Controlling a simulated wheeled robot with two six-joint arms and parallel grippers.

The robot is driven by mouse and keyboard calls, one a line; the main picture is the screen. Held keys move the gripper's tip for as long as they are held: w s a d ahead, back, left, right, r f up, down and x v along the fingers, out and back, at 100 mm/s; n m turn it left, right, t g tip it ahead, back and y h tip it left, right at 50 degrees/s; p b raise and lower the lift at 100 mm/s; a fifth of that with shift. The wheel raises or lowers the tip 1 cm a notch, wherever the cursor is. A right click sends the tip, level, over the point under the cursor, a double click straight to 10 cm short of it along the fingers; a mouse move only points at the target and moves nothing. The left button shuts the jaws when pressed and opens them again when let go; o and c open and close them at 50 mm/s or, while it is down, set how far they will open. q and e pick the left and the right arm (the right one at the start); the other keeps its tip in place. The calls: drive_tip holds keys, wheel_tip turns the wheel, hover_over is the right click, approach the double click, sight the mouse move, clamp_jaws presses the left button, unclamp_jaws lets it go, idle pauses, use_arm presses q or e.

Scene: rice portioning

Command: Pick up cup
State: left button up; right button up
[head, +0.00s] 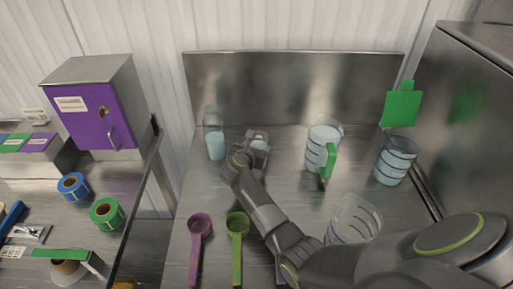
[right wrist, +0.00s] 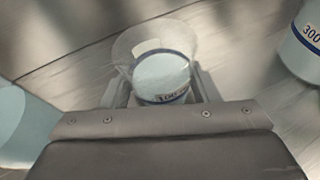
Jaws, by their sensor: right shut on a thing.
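A small clear cup (right wrist: 163,68) with a blue band and a "100" mark stands between the two fingers of my right gripper (right wrist: 160,92) in the right wrist view. It has pale contents. My right gripper is shut on this cup. In the head view the cup (head: 260,139) shows at the end of my right arm, near the back of the steel table, partly hidden by the gripper (head: 251,154). I cannot tell whether its base touches the table. My left gripper is not in view.
A clear container with pale blue contents (head: 215,145) stands left of the held cup. To the right are a marked jug (head: 319,148) with a green handle, another marked container (head: 391,168) and a clear jug (head: 362,216). Purple (head: 195,250) and green (head: 237,248) scoops lie in front.

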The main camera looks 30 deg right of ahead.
drive_tip(key=shift+w+r+b, duration=0.1)
drive_tip(key=shift+r+b, duration=0.55)
drive_tip(key=shift+r, duration=4.2)
